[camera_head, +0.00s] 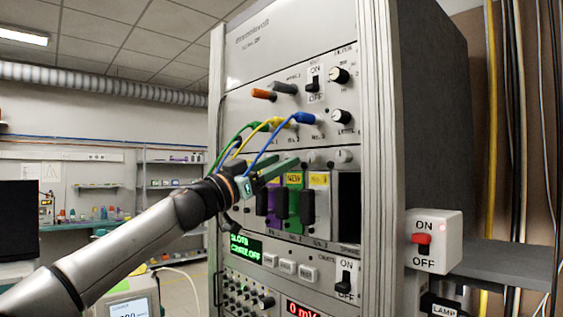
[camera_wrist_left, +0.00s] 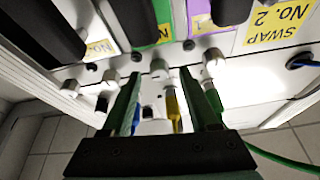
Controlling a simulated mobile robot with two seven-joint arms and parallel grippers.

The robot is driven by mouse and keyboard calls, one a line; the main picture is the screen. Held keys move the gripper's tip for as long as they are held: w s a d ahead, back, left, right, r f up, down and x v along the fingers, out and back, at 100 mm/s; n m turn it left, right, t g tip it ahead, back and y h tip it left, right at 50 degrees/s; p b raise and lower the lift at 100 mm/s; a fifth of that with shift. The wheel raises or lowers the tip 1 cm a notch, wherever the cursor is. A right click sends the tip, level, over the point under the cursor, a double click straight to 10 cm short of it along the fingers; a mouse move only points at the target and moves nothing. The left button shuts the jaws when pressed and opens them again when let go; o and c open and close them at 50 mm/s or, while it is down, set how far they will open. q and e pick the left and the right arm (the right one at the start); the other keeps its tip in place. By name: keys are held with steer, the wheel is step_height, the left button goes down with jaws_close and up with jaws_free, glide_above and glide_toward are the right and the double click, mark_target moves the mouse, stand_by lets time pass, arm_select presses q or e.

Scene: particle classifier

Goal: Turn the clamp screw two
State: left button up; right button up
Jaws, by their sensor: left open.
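My left gripper (camera_head: 294,160) is at the row of clamp screws above the module slots, its green fingers apart. In the left wrist view, the gripper (camera_wrist_left: 160,74) points at a pale clamp screw (camera_wrist_left: 159,68), which appears between the two fingertips; I cannot tell whether they touch it. Other clamp screws stand to the right (camera_wrist_left: 212,58) and left (camera_wrist_left: 109,78) of it there. In the head view, two clamp screws (camera_head: 315,157) (camera_head: 344,156) show right of the gripper; the others are hidden. No screw numbers are readable. My right gripper is not in view.
Purple (camera_head: 274,205) and green (camera_head: 293,215) modules with black handles sit below the screws. Blue (camera_head: 268,140), yellow and green cables loop close above the gripper. A display (camera_head: 243,247) is below. A switch box (camera_head: 434,240) is mounted at the right.

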arm_select(q)
steer(key=shift+w+d+r, duration=0.25)
steer(key=shift+w+d, duration=0.05)
steer(key=shift+d, duration=0.15)
jaws_close()
stand_by(0.5)
